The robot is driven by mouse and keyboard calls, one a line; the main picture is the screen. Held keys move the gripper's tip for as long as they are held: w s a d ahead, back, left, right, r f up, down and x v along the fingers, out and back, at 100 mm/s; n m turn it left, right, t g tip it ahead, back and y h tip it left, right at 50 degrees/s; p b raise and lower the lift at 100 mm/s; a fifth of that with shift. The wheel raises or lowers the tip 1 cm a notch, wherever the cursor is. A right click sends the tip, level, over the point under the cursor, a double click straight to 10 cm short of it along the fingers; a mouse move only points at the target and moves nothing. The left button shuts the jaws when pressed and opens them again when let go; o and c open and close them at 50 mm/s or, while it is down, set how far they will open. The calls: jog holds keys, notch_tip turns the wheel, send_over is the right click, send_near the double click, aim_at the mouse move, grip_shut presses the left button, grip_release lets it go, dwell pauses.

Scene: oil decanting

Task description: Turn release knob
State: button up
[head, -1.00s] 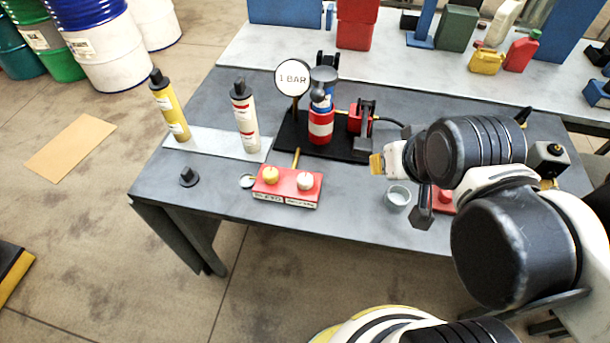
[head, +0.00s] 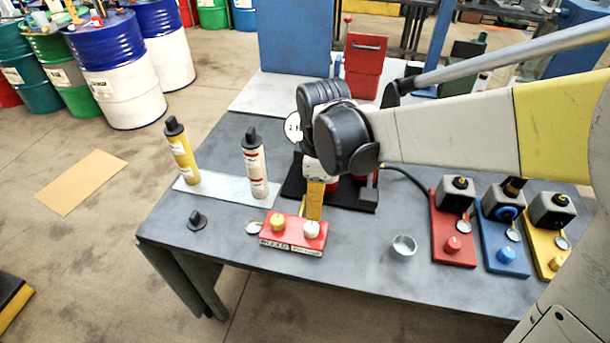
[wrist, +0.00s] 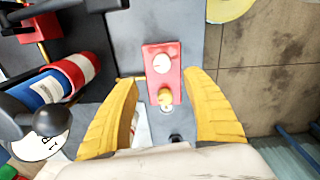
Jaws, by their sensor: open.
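A red block with two round knobs lies near the table's front edge in the head view. The yellow knob (head: 277,222) is on its left and the white knob (head: 311,229) on its right. Their front labels are too small to read surely. The wrist view also shows the white knob (wrist: 162,63) and the yellow knob (wrist: 165,97). My gripper (head: 315,207) points down just behind the block, above the white-knob side. In the wrist view my gripper (wrist: 161,80) is open, with yellow fingers on either side of the block and nothing held.
A gauge (head: 293,127) and a red-and-blue bottle (wrist: 68,80) stand behind, partly hidden by my arm in the head view. Two capped bottles, yellow (head: 183,155) and white (head: 254,165), stand left. A grey cup (head: 403,247) and several coloured valve stations are right.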

aim_at(310, 226)
jog(key=shift+w+a+f+n, duration=0.2)
jog(key=shift+a+f+n, duration=0.4)
jog(key=shift+f, duration=0.1)
notch_tip(310, 226, down, 11)
jog(key=b, duration=0.4)
jog(key=shift+d+r, duration=0.1)
jog(key=shift+r, duration=0.1)
jog(key=c, duration=1.2)
